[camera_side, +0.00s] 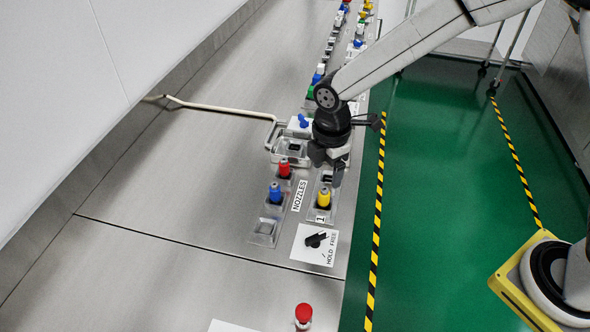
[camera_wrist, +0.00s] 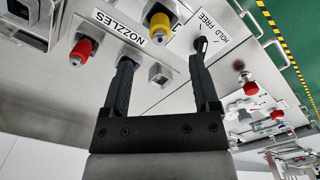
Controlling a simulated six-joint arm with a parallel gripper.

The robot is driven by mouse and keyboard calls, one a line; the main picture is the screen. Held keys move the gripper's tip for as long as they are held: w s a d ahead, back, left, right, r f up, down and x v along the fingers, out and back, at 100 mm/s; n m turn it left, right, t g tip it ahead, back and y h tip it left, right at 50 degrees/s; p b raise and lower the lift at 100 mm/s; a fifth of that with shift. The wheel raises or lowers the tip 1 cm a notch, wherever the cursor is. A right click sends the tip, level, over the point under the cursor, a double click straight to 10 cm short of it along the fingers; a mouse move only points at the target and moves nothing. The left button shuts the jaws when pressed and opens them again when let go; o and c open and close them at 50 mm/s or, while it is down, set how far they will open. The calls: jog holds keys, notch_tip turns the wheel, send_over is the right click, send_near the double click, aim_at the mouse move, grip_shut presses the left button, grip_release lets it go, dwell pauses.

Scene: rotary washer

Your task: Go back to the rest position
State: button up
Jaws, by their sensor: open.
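My gripper (camera_side: 326,168) is above the nozzle area in the side view, near the empty-looking holder behind the yellow nozzle (camera_side: 323,198). In the wrist view its two fingers (camera_wrist: 162,62) are spread apart with nothing held between them. The yellow nozzle also shows in the wrist view (camera_wrist: 159,24), beyond the fingers. A red nozzle (camera_side: 284,168) and a blue nozzle (camera_side: 275,193) stand in the neighbouring row of holders. The red nozzle is left of the fingers in the wrist view (camera_wrist: 82,49).
A black knob (camera_side: 315,240) sits on the white HOLD FREE plate. An empty square holder (camera_side: 265,229) lies in front of the blue nozzle. A red button (camera_side: 303,313) is near the front. A metal basin with a pipe (camera_side: 273,136) stands behind. The left bench surface is clear.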

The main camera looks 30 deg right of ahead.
jog(key=s+d+r+m+t, duration=0.2)
jog(key=s+d+r+m, duration=0.1)
jog(key=s+d+m, duration=0.9)
jog(key=d+m, duration=0.3)
jog(key=m, duration=0.3)
jog(key=shift+s+d+t, duration=0.25)
jog(key=shift+t, duration=0.05)
